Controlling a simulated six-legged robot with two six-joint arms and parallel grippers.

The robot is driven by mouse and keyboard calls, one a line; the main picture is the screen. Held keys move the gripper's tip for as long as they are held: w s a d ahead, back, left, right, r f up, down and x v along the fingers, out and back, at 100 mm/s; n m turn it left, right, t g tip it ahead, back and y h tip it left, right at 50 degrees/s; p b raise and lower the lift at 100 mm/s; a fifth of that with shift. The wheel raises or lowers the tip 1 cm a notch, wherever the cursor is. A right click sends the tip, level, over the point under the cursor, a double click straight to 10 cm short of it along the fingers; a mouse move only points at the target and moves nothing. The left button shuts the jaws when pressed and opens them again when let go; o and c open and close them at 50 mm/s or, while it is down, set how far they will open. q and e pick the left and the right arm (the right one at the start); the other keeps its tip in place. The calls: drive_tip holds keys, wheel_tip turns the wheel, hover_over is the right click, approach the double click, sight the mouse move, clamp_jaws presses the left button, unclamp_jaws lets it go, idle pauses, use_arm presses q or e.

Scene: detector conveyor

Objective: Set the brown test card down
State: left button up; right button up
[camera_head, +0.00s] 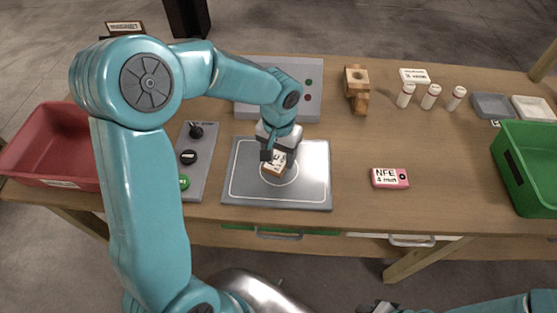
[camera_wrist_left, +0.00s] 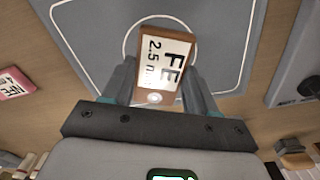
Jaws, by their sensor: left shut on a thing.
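The brown test card (camera_head: 275,163) has a white label, which reads "FE 2.5 m" with the rest unclear. My left gripper (camera_head: 272,156) is shut on it, over the grey plate (camera_head: 308,190) with white outline and circle. In the left wrist view the card (camera_wrist_left: 163,62) sits between the fingers of the gripper (camera_wrist_left: 158,85), inside the circle. I cannot tell whether the card touches the plate. My right gripper (camera_head: 380,307) shows only in part at the bottom edge, and its jaws are not clear.
A pink card (camera_head: 385,178) marked "NFE 4 mm" lies right of the plate. A red bin (camera_head: 55,140) stands left, a green bin (camera_head: 530,165) right. A control panel (camera_head: 203,150) with knobs is left of the plate. White bottles (camera_head: 430,97) and a wooden piece (camera_head: 357,85) stand behind.

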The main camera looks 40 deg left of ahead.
sight(279, 158)
use_arm(q)
wheel_tip(279, 158, down, 4)
drive_tip(key=shift+w+r, duration=0.1)
drive_tip(key=shift+r, duration=0.25)
drive_tip(key=shift+f, duration=0.2)
drive_tip(key=o, duration=1.1)
drive_tip(key=shift+r, duration=0.2)
wheel_tip(279, 158, up, 11)
drive_tip(key=shift+r, duration=0.55)
